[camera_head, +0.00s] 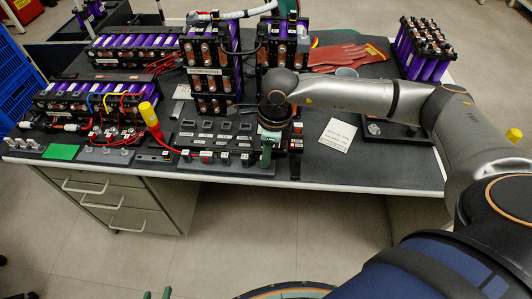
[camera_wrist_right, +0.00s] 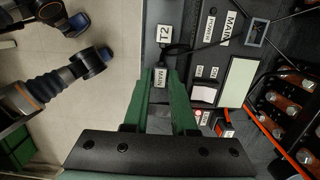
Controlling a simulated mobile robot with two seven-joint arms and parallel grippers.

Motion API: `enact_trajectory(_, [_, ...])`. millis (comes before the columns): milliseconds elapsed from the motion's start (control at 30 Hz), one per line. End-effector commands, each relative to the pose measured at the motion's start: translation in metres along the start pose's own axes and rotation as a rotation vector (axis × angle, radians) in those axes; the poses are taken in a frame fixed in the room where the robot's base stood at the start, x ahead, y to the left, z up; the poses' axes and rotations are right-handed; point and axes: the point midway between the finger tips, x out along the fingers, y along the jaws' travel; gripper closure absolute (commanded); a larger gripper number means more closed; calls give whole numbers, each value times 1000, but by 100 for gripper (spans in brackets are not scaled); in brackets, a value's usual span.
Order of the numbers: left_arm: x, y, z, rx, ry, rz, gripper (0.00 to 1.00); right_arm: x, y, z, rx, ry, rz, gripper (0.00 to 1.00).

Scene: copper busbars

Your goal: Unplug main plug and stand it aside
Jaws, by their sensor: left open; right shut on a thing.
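A thin black cable runs near the plug toward the upper right. In the head view my right gripper (camera_head: 267,152) is over the front of the black panel (camera_head: 225,167), and the plug cannot be made out there. Whether the plug is still seated is unclear. My left gripper (camera_head: 157,295) is open and empty at the bottom edge, below the table.
Tall battery modules (camera_head: 208,75) stand behind the panel. Bare dark tabletop (camera_head: 385,172) shows at the front right.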

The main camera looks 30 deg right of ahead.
Motion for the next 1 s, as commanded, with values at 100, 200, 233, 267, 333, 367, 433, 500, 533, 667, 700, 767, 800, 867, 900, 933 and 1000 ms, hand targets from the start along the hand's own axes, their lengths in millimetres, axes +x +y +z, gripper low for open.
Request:
enact_trajectory(100, [0, 0, 0, 0, -1, 0, 50, 0, 0, 0, -1, 0, 0, 100])
enact_trajectory(200, [0, 0, 0, 0, -1, 0, 50, 0, 0, 0, -1, 0, 0, 100])
enact_trajectory(233, [0, 0, 0, 0, -1, 0, 50, 0, 0, 0, -1, 0, 0, 100])
enact_trajectory(267, [0, 0, 0, 0, -1, 0, 50, 0, 0, 0, -1, 0, 0, 100])
enact_trajectory(333, [0, 0, 0, 0, -1, 0, 50, 0, 0, 0, 0, 0, 0, 100])
enact_trajectory(367, [0, 0, 0, 0, -1, 0, 50, 0, 0, 0, -1, 0, 0, 100])
enact_trajectory(433, [0, 0, 0, 1, -1, 0, 50, 0, 0, 0, 0, 0, 0, 67])
enact_trajectory(500, [0, 0, 0, 0, -1, 0, 50, 0, 0, 0, 0, 0, 0, 59])
enact_trajectory(533, [0, 0, 0, 1, -1, 0, 50, 0, 0, 0, 0, 0, 0, 56])
enact_trajectory(667, [0, 0, 0, 1, -1, 0, 50, 0, 0, 0, 0, 0, 0, 41])
enact_trajectory(700, [0, 0, 0, 1, -1, 0, 50, 0, 0, 0, 0, 0, 0, 40])
enact_trajectory(767, [0, 0, 0, 1, -1, 0, 50, 0, 0, 0, 0, 0, 0, 40])
enact_trajectory(800, [0, 0, 0, 1, -1, 1, 50, 0, 0, 0, 0, 0, 0, 40])
enact_trajectory(867, [0, 0, 0, 1, -1, 1, 50, 0, 0, 0, 0, 0, 0, 40])
enact_trajectory(900, [0, 0, 0, 1, -1, 1, 50, 0, 0, 0, 0, 0, 0, 40])
enact_trajectory(933, [0, 0, 0, 1, -1, 1, 50, -1, 0, 0, 0, 0, 0, 40])
enact_trajectory(1000, [-2, 0, -2, 1, -1, 1, 50, -3, 0, 0, 0, 0, 0, 40])
